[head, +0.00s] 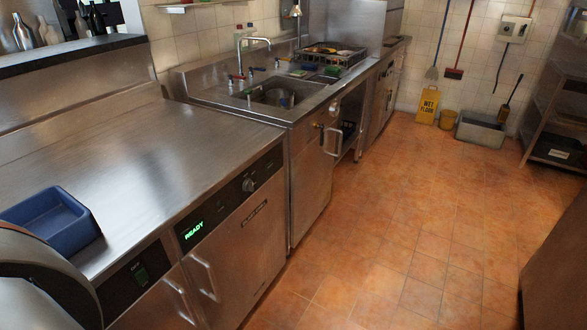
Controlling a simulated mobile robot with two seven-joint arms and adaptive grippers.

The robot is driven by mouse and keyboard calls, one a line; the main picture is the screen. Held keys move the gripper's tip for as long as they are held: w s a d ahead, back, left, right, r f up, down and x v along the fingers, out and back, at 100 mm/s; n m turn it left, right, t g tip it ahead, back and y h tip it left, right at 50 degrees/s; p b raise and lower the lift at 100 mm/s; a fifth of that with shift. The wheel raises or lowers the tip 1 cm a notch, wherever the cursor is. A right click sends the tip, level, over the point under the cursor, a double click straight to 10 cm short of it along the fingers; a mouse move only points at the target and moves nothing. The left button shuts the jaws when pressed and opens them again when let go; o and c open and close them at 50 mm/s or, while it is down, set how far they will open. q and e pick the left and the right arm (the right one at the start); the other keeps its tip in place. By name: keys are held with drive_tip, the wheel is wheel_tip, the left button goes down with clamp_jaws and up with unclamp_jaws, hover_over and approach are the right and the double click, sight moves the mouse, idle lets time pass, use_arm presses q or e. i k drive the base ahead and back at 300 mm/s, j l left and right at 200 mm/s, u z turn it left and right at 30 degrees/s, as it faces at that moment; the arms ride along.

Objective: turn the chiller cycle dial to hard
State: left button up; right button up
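A steel under-counter unit (240,248) stands at the lower left, with a black control strip along its top edge. A green READY display (194,230) is lit on the strip's left part. A small round silver dial (248,184) sits further right on the same strip. This looks like the chiller and its cycle dial, but the labels are too small to read, and I cannot tell which setting the dial points to. The unit's door appears closed. Neither of my grippers is in view.
A blue tray (46,226) sits on the steel counter (150,140) above. A sink (275,94) and a black crate (330,54) are further along. The tiled floor (390,230) before the unit is clear. A yellow wet-floor sign (428,105) stands by the far wall.

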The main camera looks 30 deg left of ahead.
sight(248, 185)
drive_tip(key=i+z, duration=0.1)
drive_tip(key=i, duration=1.4)
drive_tip(key=i+z, duration=0.15)
drive_tip(key=i, duration=0.6)
drive_tip(key=i+j+z, duration=0.15)
drive_tip(key=i, duration=0.55)
drive_tip(key=i+l+u, duration=0.1)
drive_tip(key=i+u, duration=0.3)
drive_tip(key=i+l+u, duration=0.2)
drive_tip(key=u, duration=0.25)
drive_tip(key=i+u, duration=0.1)
drive_tip(key=u, duration=1.5)
